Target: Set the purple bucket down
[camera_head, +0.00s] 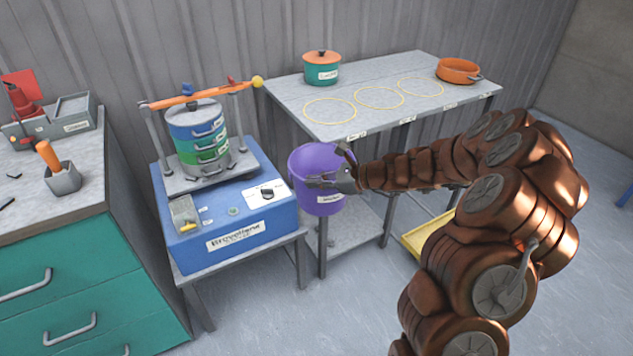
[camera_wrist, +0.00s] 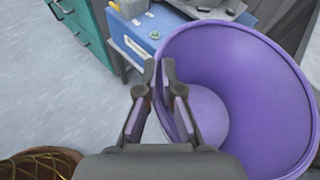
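The purple bucket (camera_head: 317,202) hangs upright in the air, between the blue machine and the grey table in the head view. In the wrist view the purple bucket (camera_wrist: 262,80) fills the right side, with its open mouth facing the camera, and looks empty. My gripper (camera_head: 343,172) is at the bucket's right rim in the head view. In the wrist view my gripper (camera_wrist: 167,85) has its fingers on the near-left rim, closed around the bucket wall. Part of the wall is hidden behind the fingers.
A grey table (camera_head: 420,67) has several yellow circles, a green pot (camera_head: 322,72) and an orange pan (camera_head: 458,73). The blue machine (camera_head: 230,215) carries stacked sieves (camera_head: 197,140). A yellow tray (camera_head: 412,243) lies low under the table. Open floor (camera_head: 300,320) lies in front.

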